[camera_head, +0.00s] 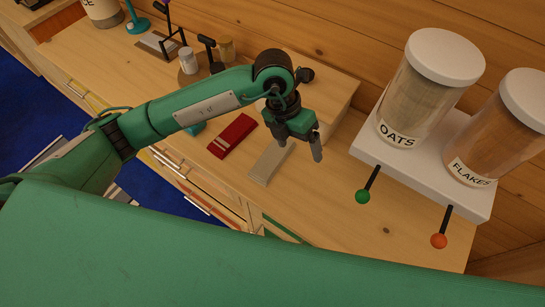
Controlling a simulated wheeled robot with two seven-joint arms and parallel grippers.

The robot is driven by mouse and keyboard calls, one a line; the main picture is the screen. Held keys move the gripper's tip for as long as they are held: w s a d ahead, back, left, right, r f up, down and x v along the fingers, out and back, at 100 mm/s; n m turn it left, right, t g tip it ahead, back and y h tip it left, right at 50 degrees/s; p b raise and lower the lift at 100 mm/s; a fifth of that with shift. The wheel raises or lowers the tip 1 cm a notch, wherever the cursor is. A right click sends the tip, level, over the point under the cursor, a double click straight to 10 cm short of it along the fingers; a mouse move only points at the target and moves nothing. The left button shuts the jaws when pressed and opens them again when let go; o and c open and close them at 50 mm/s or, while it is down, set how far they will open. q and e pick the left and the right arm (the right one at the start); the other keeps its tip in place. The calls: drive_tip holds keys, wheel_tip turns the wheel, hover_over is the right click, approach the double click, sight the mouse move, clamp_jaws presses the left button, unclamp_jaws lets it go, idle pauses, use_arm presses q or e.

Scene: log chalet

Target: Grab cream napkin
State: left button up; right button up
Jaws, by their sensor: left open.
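The cream napkin (267,166), a folded flat beige-grey strip, lies on the wooden counter in the middle of the head view. My left gripper (300,146) points down above and beside its upper right end. The gripper is open with nothing between its fingers, and one finger overlaps the napkin's far end in the picture. I cannot tell how high the fingers are above the counter. My right gripper is not in view.
A red folded napkin (232,136) lies left of the cream one. At right, a white dispenser stand holds oats (408,105) and flakes (498,135) jars, with green (362,196) and orange (439,241) knobs sticking out. A shaker (188,62) stands behind my arm. Counter right of the cream napkin is clear.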

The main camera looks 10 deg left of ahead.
use_arm(q)
drive_tip(key=w+a+t+y, duration=0.1)
drive_tip(key=w+a+y, duration=0.25)
drive_tip(key=a, duration=0.25)
drive_tip(key=n+p, duration=0.1)
drive_tip(key=p, duration=0.1)
hover_over(272, 157)
drive_tip(key=f, duration=0.8)
drive_tip(key=shift+s+d+f, duration=0.2)
drive_tip(key=shift+s+d, duration=0.1)
drive_tip(key=shift+w+f+p, duration=0.1)
drive_tip(key=shift+f+p, duration=0.15)
drive_tip(key=shift+p, duration=0.25)
drive_tip(key=f, duration=0.1)
drive_tip(key=f+p, duration=0.2)
drive_tip(key=f, duration=0.1)
drive_tip(key=shift+w+a+f, duration=0.1)
drive_tip(key=shift+w+a, duration=0.1)
drive_tip(key=shift+a, duration=0.05)
drive_tip(key=shift+f, duration=0.3)
drive_tip(key=c, duration=1.1)
drive_tip(key=shift+o, duration=0.2)
drive_tip(key=shift+r, duration=0.1)
